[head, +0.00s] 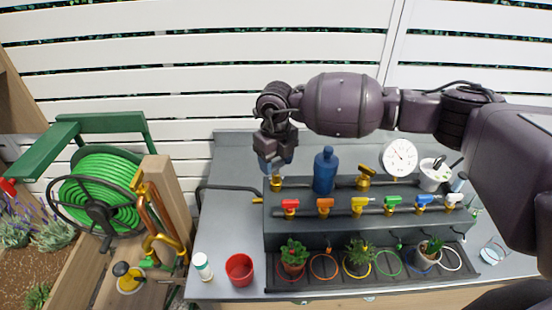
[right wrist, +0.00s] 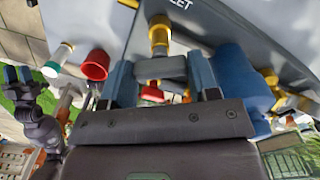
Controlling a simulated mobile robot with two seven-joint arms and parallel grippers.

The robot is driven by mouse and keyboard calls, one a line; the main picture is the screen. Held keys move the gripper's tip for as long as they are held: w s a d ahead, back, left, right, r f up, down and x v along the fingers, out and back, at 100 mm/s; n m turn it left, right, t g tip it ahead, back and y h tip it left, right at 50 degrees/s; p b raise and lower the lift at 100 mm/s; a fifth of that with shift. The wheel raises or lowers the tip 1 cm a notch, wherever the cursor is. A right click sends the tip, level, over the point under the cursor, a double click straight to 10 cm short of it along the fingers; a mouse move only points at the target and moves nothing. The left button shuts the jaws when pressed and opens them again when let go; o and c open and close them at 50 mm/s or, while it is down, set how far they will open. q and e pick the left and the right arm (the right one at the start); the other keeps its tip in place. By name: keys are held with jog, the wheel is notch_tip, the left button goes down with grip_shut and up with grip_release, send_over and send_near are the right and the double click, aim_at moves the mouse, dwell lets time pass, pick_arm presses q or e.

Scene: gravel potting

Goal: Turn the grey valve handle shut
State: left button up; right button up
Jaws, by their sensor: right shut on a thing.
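The grey valve handle (right wrist: 160,68) sits on a brass valve stem (right wrist: 159,35) and lies between the fingers of my right gripper (right wrist: 162,82). The gripper is shut on it. In the head view my right gripper (head: 275,164) points down at the brass valve (head: 276,184) at the left end of the dark bench block and hides the handle. In the right wrist view my left gripper (right wrist: 19,74) shows small at the far left, with its blue fingertips apart and nothing visible between them.
A blue bottle (head: 325,172) stands close right of the right gripper. Several coloured valves, such as the red one (head: 290,206), line the block (head: 310,236). A red cup (head: 239,269) and a white bottle (head: 203,266) stand front left. A round gauge (head: 400,157) is further right.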

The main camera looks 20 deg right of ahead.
aim_at(276, 163)
jog(key=m+p, duration=0.1)
jog(key=m, duration=0.4)
jog(key=shift+m, duration=1)
jog(key=o, duration=0.8)
jog(key=shift+o, duration=0.6)
jog(key=shift+r, duration=0.1)
notch_tip(276, 163, up, 11)
